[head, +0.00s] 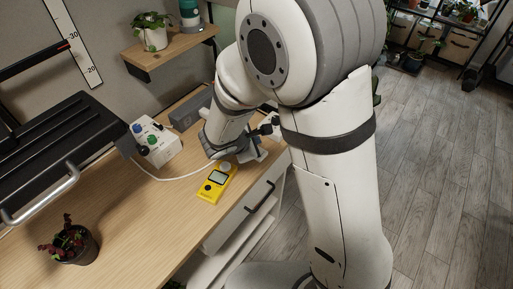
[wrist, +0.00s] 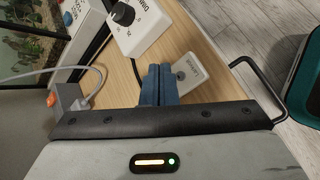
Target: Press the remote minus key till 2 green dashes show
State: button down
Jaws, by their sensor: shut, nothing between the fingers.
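My gripper (wrist: 159,70) shows in the wrist view as two blue fingers pressed together, shut and empty. A small pale grey slab (wrist: 197,78) with a round dark key, likely the remote, lies on the wooden tabletop just right of the fingertips. The fingers hide its left part, and I cannot tell whether they touch it. Its lettering is too small to read, and only one key shows. In the head view my arm covers most of the spot around the gripper. I see no green dashes in either view.
A yellow meter (head: 216,183) with a small screen lies near the table's front edge. A white box with coloured knobs (head: 155,146) stands behind it; a white cable crosses the wood. A potted plant (head: 71,243) and black rack (head: 60,150) are left. A drawer handle (wrist: 258,85) juts out.

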jog(key=shift+r+p, duration=1)
jog(key=shift+r, duration=0.8)
jog(key=s+d+r+m+g, duration=0.2)
jog(key=s+d+r+m, duration=0.25)
jog(key=d, duration=0.25)
jog(key=s+d+r+m+g, duration=0.2)
jog(key=s+d+r+m, duration=0.1)
jog(key=d+m, duration=0.3)
jog(key=s+d+r+m+g+y, duration=0.1)
jog(key=s+r+m+y, duration=0.3)
jog(key=s+m, duration=0.6)
jog(key=shift+s+d+r+y, duration=0.35)
jog(key=shift+d+r+y, duration=0.1)
jog(key=shift+r, duration=0.15)
